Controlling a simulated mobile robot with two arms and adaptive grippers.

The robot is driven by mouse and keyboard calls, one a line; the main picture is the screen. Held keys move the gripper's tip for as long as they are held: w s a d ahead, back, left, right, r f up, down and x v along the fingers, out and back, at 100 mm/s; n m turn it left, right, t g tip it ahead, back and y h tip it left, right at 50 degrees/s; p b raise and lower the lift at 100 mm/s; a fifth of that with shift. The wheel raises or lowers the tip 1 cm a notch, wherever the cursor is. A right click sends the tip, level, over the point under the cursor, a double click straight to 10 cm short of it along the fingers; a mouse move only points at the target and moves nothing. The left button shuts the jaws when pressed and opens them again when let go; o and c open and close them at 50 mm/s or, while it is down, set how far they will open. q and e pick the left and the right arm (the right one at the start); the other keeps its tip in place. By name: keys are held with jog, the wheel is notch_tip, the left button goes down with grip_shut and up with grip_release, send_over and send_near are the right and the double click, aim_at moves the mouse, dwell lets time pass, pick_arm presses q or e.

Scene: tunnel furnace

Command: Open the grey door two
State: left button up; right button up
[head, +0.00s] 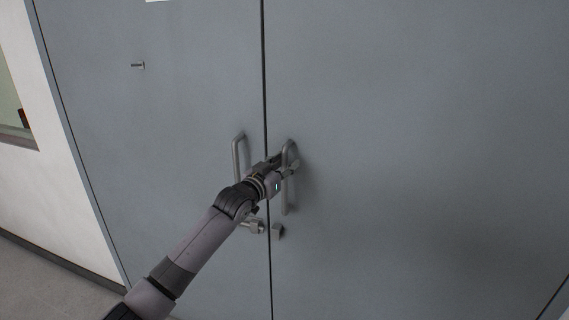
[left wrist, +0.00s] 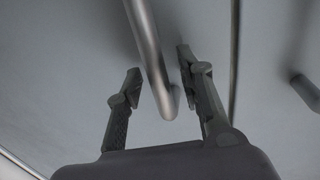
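The grey double door fills the head view, with a left leaf (head: 180,130) and a right leaf (head: 420,150) meeting at a dark vertical seam. The right leaf carries a metal bar handle (head: 287,205), and the left leaf has a matching handle (head: 236,160). My left gripper (head: 288,164) is at the right leaf's handle. In the left wrist view the gripper (left wrist: 158,75) is open, with one finger on each side of the handle bar (left wrist: 146,40) and visible gaps. Both leaves look shut. My right gripper is out of view.
Lock fittings (head: 254,226) sit below the handles by the seam. A small metal peg (head: 138,65) sticks out of the left leaf. A white wall (head: 40,170) with a window edge stands at the left, above a grey floor (head: 40,285).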

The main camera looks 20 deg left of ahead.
pick_arm(q)
grip_shut()
dwell(0.5)
dwell(0.4)
